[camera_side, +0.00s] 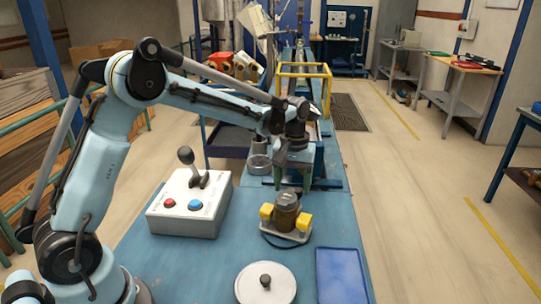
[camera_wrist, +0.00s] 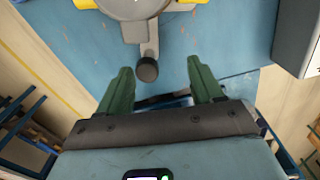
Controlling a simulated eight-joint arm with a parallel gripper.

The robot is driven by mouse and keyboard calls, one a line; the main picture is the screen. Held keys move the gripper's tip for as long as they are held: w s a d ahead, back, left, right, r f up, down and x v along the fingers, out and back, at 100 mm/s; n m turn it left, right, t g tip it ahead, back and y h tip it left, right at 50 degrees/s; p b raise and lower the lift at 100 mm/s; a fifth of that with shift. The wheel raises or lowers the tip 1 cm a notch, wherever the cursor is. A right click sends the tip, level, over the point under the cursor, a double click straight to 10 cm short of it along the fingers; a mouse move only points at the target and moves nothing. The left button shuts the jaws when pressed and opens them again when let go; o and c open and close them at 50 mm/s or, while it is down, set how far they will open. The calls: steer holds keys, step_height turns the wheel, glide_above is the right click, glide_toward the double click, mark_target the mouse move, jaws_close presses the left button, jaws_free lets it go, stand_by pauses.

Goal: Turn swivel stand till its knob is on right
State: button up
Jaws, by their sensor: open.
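In the wrist view, a grey arm reaches from the round body at the top edge to a dark knob (camera_wrist: 147,69). The knob is hidden behind the meter in the side view. My gripper (camera_side: 292,188) is behind the meter, pointing down. In the wrist view, its green fingers (camera_wrist: 159,66) are apart, and the knob appears between their tips, closer to the left one. I cannot tell the height gap.
A white control box (camera_side: 188,202) with a lever and red and blue buttons stands left. A round white disc with a dark knob (camera_side: 265,281) lies in front, beside a blue tray (camera_side: 342,275). A grey cylinder (camera_side: 259,164) is left of my gripper.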

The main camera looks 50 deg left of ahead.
steer(key=shift+s+a, duration=0.55)
steer(key=shift+a, duration=0.1)
steer(key=shift+o, duration=0.3)
steer(key=o, duration=0.4)
step_height(320, 180, up, 6)
steer(key=shift+f, duration=0.25)
stand_by(0.6)
